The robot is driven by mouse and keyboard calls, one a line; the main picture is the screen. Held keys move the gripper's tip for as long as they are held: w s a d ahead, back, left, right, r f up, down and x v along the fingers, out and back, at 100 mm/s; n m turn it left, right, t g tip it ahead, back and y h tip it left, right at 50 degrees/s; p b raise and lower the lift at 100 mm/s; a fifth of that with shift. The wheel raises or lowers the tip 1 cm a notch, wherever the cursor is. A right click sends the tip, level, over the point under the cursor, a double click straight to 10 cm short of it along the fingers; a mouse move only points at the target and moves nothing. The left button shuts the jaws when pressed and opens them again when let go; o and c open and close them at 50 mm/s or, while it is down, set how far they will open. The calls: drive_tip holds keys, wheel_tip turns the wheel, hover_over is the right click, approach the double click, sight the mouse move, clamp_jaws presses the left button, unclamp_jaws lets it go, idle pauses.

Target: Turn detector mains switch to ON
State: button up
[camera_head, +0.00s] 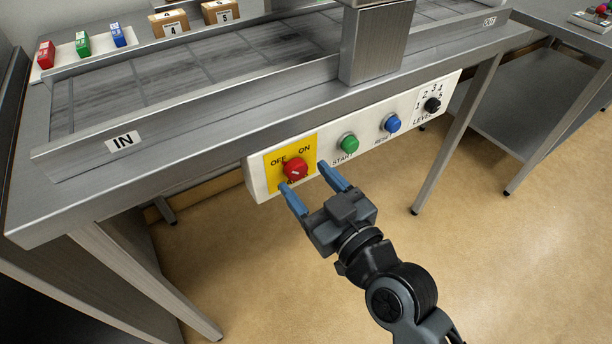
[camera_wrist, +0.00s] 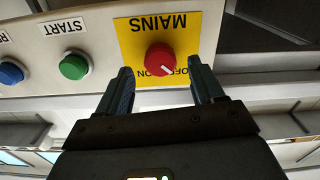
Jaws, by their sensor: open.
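The mains switch is a red round knob (camera_head: 295,168) on a yellow plate (camera_head: 311,147) at the left end of the white control panel. OFF is printed at the plate's upper left and ON at its upper right. The knob (camera_wrist: 159,57) also shows in the wrist view, where the lettering is upside down. Its white mark there points to the lower right, toward OFF. My gripper (camera_head: 303,176) is open in front of the plate. In the wrist view its blue fingertips (camera_wrist: 160,70) stand left and right of the knob, apart from it.
Right of the knob on the panel (camera_head: 259,186) are a green START button (camera_head: 348,143), a blue button (camera_head: 391,123) and a black LEVEL dial (camera_head: 432,105). The metal table edge (camera_head: 200,165) overhangs above. Floor is clear below.

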drive_tip(key=shift+x, duration=0.85)
drive_tip(key=c, duration=1.1)
